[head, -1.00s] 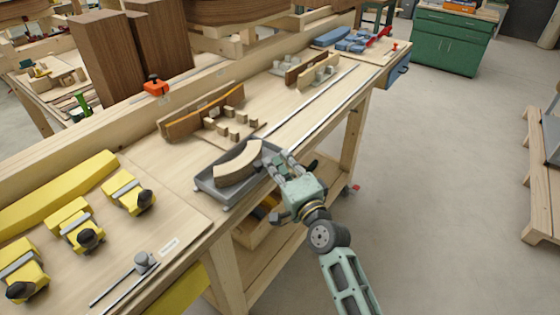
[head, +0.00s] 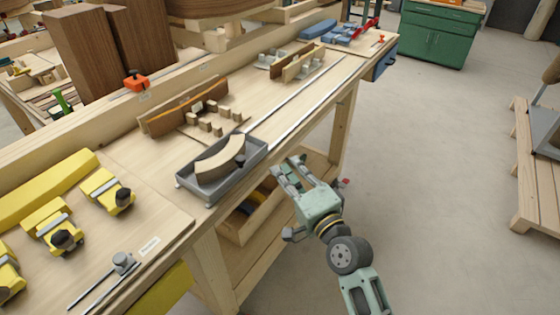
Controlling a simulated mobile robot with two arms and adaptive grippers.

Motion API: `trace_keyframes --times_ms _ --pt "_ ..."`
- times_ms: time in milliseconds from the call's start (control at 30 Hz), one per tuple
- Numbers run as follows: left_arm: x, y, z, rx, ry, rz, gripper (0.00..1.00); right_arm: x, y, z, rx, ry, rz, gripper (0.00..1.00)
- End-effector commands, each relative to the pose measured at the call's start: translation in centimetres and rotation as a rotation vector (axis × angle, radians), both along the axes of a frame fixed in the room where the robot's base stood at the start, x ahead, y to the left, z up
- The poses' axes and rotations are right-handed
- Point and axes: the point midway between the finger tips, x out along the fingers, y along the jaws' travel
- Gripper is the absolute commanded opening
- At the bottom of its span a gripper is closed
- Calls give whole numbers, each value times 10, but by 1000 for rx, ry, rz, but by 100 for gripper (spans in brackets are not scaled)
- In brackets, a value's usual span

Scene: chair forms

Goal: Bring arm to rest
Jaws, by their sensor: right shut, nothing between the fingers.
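My right arm comes in from the bottom right of the head view. Its pale green right gripper (head: 287,172) is beside the front edge of the workbench, out over the floor side and apart from the grey tray. The fingers are shut and hold nothing. The grey tray (head: 240,180) stands on the bench near its front edge, with a curved light wood piece (head: 220,158) lying in it. My left gripper is not in view.
The workbench (head: 160,150) carries yellow clamps (head: 107,190), a curved wood form (head: 185,108) and small wood blocks. A lower shelf holds a wooden box (head: 245,222). Open floor lies to the right, before a pallet (head: 528,190) and a green cabinet (head: 435,40).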

Motion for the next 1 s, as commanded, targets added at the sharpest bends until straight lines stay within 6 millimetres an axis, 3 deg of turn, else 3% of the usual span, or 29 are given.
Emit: trace_keyframes --times_ms 267,367,467,667,800,867,1000 --pt "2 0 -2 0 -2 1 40 -10 -5 -2 -3 2 -1 0" --pt "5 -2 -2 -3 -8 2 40 -9 -7 -22 -38 27 -7 0" --pt "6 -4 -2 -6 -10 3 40 -9 -11 -71 -127 84 -20 0" --pt "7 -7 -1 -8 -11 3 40 -34 -31 -216 -419 250 -18 0" --pt "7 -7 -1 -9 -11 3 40 -75 -51 -315 -631 364 27 0" --pt "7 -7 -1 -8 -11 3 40 -99 -60 -354 -718 411 57 0" --pt "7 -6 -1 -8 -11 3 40 -163 -84 -437 -915 514 151 0"
